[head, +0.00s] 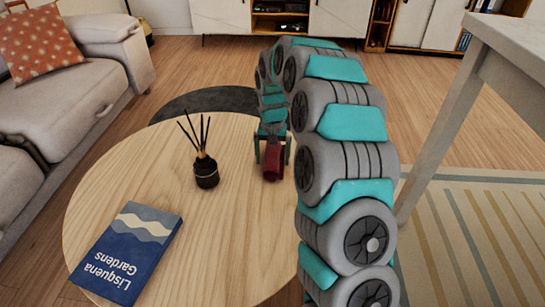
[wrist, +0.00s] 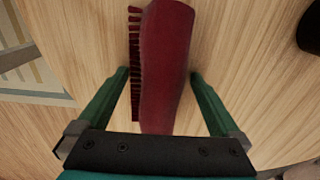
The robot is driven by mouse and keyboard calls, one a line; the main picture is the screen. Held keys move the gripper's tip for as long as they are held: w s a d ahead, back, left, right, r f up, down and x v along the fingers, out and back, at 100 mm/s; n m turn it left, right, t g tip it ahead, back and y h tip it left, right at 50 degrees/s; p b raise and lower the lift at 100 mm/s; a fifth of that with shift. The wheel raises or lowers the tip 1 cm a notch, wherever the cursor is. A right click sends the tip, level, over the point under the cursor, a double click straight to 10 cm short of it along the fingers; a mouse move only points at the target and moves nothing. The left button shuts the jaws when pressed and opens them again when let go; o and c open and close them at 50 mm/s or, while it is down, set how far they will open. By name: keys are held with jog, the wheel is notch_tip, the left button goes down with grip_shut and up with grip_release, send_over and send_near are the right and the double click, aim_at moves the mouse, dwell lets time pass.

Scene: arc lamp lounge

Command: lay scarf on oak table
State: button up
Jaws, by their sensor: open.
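A dark red scarf (head: 272,163) with a fringe lies on the round oak table (head: 240,240), near its far right part. In the wrist view the scarf (wrist: 165,65) runs lengthwise between my two green fingers, with its fringe on the left side. My gripper (head: 273,150) is over the scarf, its fingers apart on either side of it. The scarf's near end is hidden behind the gripper's palm.
A dark reed diffuser (head: 206,172) stands left of the scarf. A blue book (head: 128,250) lies at the table's front left. A grey sofa (head: 60,90) is on the left, and a pale table (head: 490,70) stands at the right. The table's front middle is clear.

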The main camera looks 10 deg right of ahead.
aim_at(273, 152)
notch_tip(273, 152, up, 12)
jog(key=shift+b, duration=0.3)
jog(key=shift+s+r, duration=0.25)
jog(key=shift+s, duration=0.05)
jog(key=s+a+f+n+g, duration=0.1)
jog(key=s+n, duration=0.2)
jog(key=s, duration=4)
jog(key=shift+a+n+g, duration=0.15)
jog(key=shift+n+g, duration=0.15)
jog(key=shift+g, duration=0.1)
jog(key=shift+w, duration=0.1)
jog(key=shift+c, duration=0.2)
